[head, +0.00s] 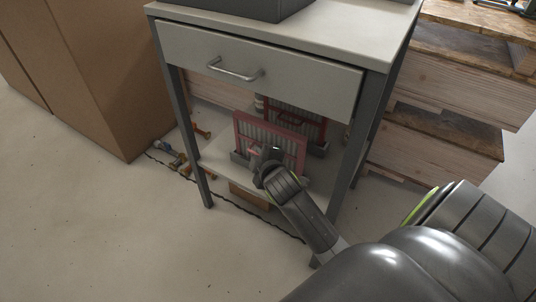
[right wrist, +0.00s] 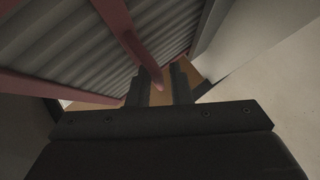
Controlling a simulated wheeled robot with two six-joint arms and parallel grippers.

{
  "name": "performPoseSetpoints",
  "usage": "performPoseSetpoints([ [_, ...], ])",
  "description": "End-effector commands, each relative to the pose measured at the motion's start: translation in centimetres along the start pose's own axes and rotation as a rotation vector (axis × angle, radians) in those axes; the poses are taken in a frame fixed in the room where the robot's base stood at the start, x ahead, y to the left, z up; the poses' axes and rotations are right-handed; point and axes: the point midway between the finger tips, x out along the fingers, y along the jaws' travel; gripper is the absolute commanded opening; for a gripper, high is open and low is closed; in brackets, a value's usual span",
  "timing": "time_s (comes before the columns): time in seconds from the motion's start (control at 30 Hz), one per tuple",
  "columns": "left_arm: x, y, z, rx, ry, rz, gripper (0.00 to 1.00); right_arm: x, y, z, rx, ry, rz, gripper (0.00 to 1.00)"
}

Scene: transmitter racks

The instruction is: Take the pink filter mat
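A pink-framed filter mat (head: 270,138) with grey pleats stands upright on the lower shelf of a grey table. A second filter with a darker red-pink frame (head: 297,121) stands behind it, partly hidden. My left gripper is not in view.
The table's drawer (head: 262,70) is shut above the shelf, and table legs (head: 345,160) flank the opening. The lower shelf (head: 217,153) has bare room at left. A cardboard box (head: 100,70) stands left, wooden pallets (head: 455,75) right. A cable and small parts (head: 170,155) lie on the floor.

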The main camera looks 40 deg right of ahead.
Motion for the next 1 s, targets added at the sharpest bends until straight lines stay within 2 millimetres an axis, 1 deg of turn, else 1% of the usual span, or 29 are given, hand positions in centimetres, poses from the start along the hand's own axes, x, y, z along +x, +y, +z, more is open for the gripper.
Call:
performPoseSetpoints([
  [0.07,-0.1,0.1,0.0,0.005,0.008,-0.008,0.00,0.4,-0.1,0.1,0.000,-0.001,-0.001,0.19],
  [0.27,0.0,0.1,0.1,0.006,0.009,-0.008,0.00,0.4,0.0,0.0,0.001,-0.001,-0.001,0.19],
  [0.3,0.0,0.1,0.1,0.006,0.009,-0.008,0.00,0.4,0.0,0.0,0.001,-0.001,-0.001,0.16],
  [0.4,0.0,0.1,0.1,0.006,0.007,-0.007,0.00,0.4,0.0,0.0,0.001,-0.001,-0.001,0.03],
  [0.43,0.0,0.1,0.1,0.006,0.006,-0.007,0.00,0.4,0.0,0.0,0.001,-0.001,-0.001,0.00],
  [0.83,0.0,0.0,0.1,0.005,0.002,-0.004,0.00,0.3,0.2,-0.1,0.001,0.001,0.001,0.00],
  [0.93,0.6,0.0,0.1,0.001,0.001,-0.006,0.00,0.0,0.9,-0.4,0.001,0.001,0.002,0.00],
  [1.0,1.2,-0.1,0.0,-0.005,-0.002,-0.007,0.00,-0.4,1.8,-0.9,0.001,0.003,0.003,0.00],
])
